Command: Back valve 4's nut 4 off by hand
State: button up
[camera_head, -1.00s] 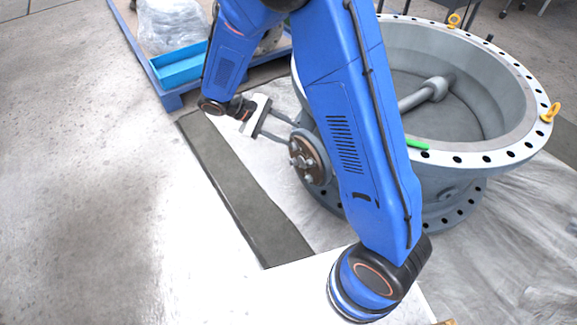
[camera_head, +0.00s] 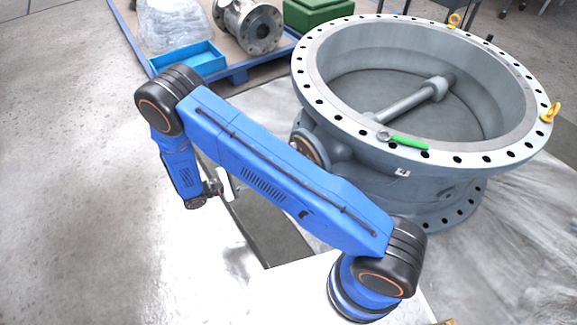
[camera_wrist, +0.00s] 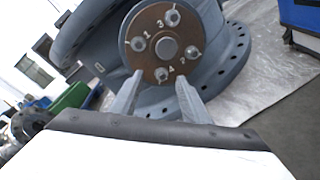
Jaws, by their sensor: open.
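The valve (camera_head: 470,160) is a large grey ring-shaped body; no valve number is legible. In the wrist view its round brown plate (camera_wrist: 152,50) carries several nuts, numbered 1 to 4, around a central stub. Nut 4 (camera_wrist: 161,74) sits at the plate's lower edge, beside the mark "4", and is on its stud. My gripper (camera_wrist: 160,77) is open and empty. Its fingertips appear on either side of nut 4 in the picture; the gap in depth is unclear. In the head view the plate (camera_head: 307,150) shows only partly, and my arm hides its nuts and my fingers.
A green-handled tool (camera_head: 408,143) lies on the valve's top rim. Yellow eyebolts (camera_head: 549,113) stand on that rim. A pallet at the back holds a blue tray (camera_head: 188,62), a smaller valve (camera_head: 250,25) and a green box (camera_head: 318,12). The floor at left is clear.

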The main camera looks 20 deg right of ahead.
notch_tip(320, 180, down, 6)
jog(key=a+n+t, duration=0.2)
jog(key=r+x, duration=0.1)
jog(key=x, duration=1.6)
jog(key=shift+s+d+h, duration=0.2)
jog(key=shift+s+h, duration=0.1)
jog(key=shift+h, duration=0.1)
jog(key=shift+r, duration=0.15)
jog(key=c, duration=1.1)
